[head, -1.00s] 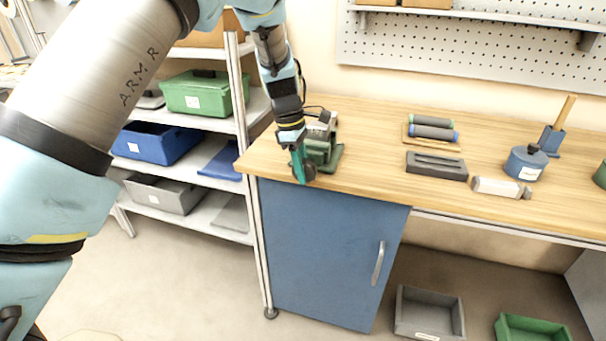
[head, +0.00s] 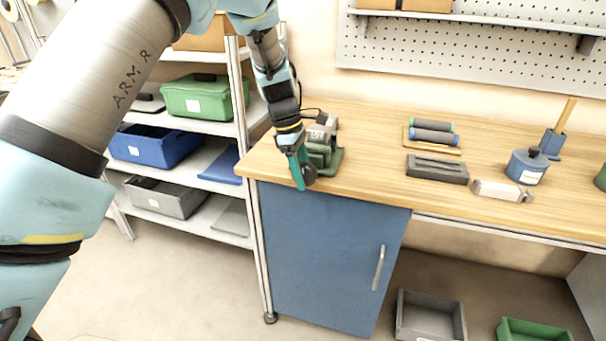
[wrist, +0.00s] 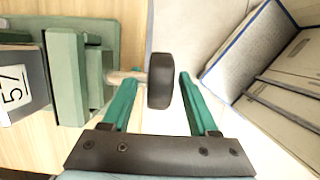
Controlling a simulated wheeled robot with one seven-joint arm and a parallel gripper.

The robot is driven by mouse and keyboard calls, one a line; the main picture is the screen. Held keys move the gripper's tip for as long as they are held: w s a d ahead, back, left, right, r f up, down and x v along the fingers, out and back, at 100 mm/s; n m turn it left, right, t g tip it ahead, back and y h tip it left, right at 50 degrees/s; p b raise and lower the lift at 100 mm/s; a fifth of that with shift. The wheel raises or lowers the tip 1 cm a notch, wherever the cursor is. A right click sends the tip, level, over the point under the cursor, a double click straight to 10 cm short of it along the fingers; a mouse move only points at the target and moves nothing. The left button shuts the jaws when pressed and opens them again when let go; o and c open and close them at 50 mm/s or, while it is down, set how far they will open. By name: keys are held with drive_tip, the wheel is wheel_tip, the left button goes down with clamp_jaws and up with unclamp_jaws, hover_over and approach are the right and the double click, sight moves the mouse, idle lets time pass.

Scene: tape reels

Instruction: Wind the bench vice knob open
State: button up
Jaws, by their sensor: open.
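The green bench vice (head: 327,152) stands at the left front corner of the wooden bench. It shows at the left of the wrist view (wrist: 68,75) with a pale screw running out to a dark round knob (wrist: 161,81). My gripper (head: 304,183) points down at the bench's front edge beside the vice. In the wrist view my gripper (wrist: 157,78) is open, and the knob shows between its two teal fingers. The right finger is apart from the knob. The left finger overlaps the screw in the picture; whether it touches is unclear.
The bench top (head: 380,185) carries a dark grey slotted block (head: 437,168), rollers (head: 433,136) and a blue pot (head: 527,165) to the right. A metal shelf with bins (head: 158,145) stands close on the left. A blue cabinet (head: 325,250) is below.

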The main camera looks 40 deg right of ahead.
drive_tip(key=b+v, duration=0.2)
drive_tip(key=v, duration=0.8)
drive_tip(key=shift+r, duration=0.4)
drive_tip(key=shift+w+a, duration=0.1)
drive_tip(key=shift+w, duration=0.05)
